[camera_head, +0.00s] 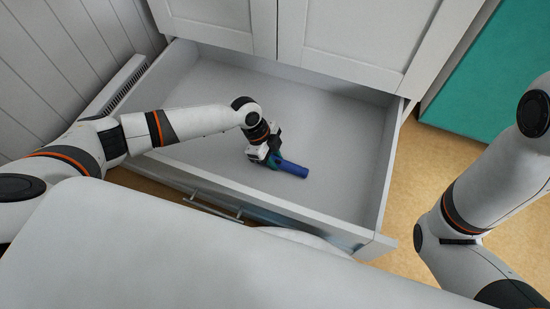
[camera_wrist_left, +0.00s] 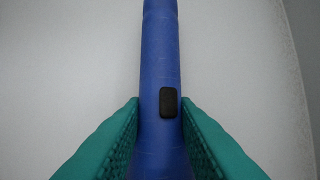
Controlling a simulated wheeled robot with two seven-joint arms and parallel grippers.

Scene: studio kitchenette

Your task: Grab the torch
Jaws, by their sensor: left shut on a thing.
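The torch (camera_head: 292,168) is a blue cylinder inside the open drawer, close to its floor. In the left wrist view the torch (camera_wrist_left: 161,60) runs up the middle of the picture, with a black button on its side. My left gripper (camera_head: 272,160) reaches down into the drawer and is shut on the torch. Its teal fingers (camera_wrist_left: 160,135) press on both sides of the blue body in the left wrist view. The torch's far end in the head view is hidden by the gripper. My right arm shows at the right, but its gripper is out of view.
The white drawer (camera_head: 345,125) is pulled out and otherwise looks empty, with walls around the left gripper. Its front has a metal bar handle (camera_head: 213,207). White cabinet doors (camera_head: 350,40) stand behind it. A teal panel (camera_head: 490,85) is at upper right.

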